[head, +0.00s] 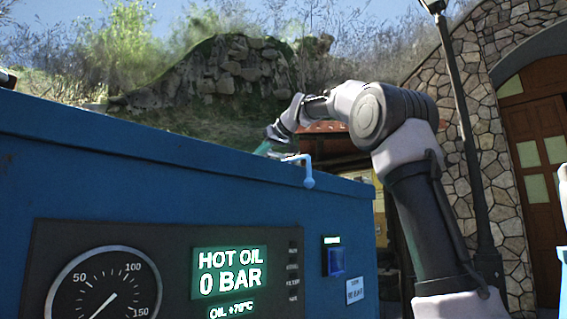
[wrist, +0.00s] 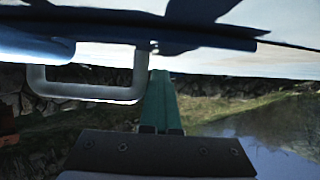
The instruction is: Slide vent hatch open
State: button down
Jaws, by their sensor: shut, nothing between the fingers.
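My gripper (wrist: 160,76) is shut and empty, its green fingers together in the wrist view. A grey U-shaped handle (wrist: 88,92) hangs beside the fingers, on their left. The fingertips are close to its right leg; I cannot tell whether they touch. The fingertips also reach close to a dark-edged panel (wrist: 230,40) at the top of that view. In the head view my gripper (head: 266,148) is low over the top of the blue machine (head: 150,155), partly hidden by its edge. I cannot make out the vent hatch's outline in either view.
A light blue bent rod (head: 307,172) sticks out over the machine's upper front edge, near my gripper. The front has a gauge (head: 103,290), a lit display (head: 230,271) and a blue switch (head: 334,258). A dark lamp post (head: 462,110) stands behind my arm. Above the machine is open air.

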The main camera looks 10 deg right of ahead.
aim_at(286, 157)
jog(key=shift+w+d, duration=1.1)
jog(key=shift+d, duration=0.5)
jog(key=shift+w+d, duration=1.05)
jog(key=shift+d, duration=0.6)
jog(key=shift+w+d, duration=1.1)
jog(key=shift+d, duration=0.5)
jog(key=shift+s+a+r, duration=0.3)
jog(key=shift+a+r, duration=0.15)
jog(key=shift+r, duration=0.3)
jog(key=shift+s+a+r, duration=0.3)
jog(key=shift+a+r, duration=0.15)
jog(key=shift+r, duration=0.3)
jog(key=s+d+r, duration=0.2)
jog(key=s+d, duration=0.4)
jog(key=s, duration=0.4)
jog(key=shift+d, duration=0.35)
jog(key=s+f+m+g+h, duration=0.1)
jog(key=s+f+m, duration=0.2)
jog(key=s+f, duration=0.7)
jog(key=s+f+m+g+h, duration=0.1)
jog(key=s+f+m, duration=0.3)
jog(key=s+f, duration=0.6)
jog(key=s+f+m+g+h, duration=0.1)
jog(key=s+f+m+h, duration=0.2)
jog(key=s+f, duration=0.8)
notch_tip(286, 157, down, 11)
jog(key=shift+a+r+m+g, duration=0.1)
jog(key=shift+a+m+g, duration=0.15)
jog(key=shift+m, duration=0.25)
